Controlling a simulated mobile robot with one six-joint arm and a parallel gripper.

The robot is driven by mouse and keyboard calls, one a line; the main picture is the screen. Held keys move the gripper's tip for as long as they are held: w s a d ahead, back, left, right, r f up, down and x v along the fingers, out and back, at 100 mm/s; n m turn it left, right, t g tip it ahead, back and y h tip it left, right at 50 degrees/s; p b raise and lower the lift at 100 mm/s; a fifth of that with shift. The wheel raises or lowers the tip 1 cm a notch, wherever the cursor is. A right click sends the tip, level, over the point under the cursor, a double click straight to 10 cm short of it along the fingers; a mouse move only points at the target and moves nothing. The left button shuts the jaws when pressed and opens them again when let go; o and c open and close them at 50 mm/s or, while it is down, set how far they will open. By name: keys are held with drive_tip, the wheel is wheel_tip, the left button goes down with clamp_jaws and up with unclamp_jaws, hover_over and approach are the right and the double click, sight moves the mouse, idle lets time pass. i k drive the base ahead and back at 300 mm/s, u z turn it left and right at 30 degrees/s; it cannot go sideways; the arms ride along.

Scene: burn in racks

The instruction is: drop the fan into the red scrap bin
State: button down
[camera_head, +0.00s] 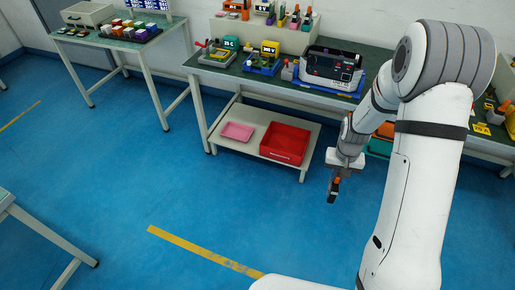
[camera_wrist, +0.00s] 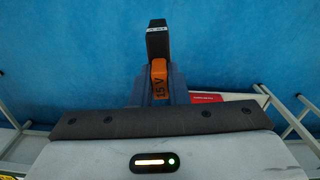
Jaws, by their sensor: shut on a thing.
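My gripper (camera_head: 335,186) is shut on a small black and orange part (camera_wrist: 158,72), held up over the blue floor. Its orange face reads "15 V" in the wrist view; I cannot tell from its shape whether it is the fan. The red scrap bin (camera_head: 282,156) stands on the low shelf under the back bench, left of my gripper and farther off, apart from it. A red strip with white lettering, seemingly the bin (camera_wrist: 206,97), shows partly behind my gripper in the wrist view. The bin's inside looks empty.
A pink tray (camera_head: 237,131) lies left of the bin on the white low shelf (camera_head: 250,147). The green bench top (camera_head: 275,82) overhangs the shelf and carries several devices. A bench leg (camera_head: 199,112) stands at left. The floor in front is clear.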

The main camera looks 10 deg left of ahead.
sight(288, 147)
drive_tip(key=u, duration=0.4)
drive_tip(key=i, duration=1)
drive_tip(key=z, duration=0.05)
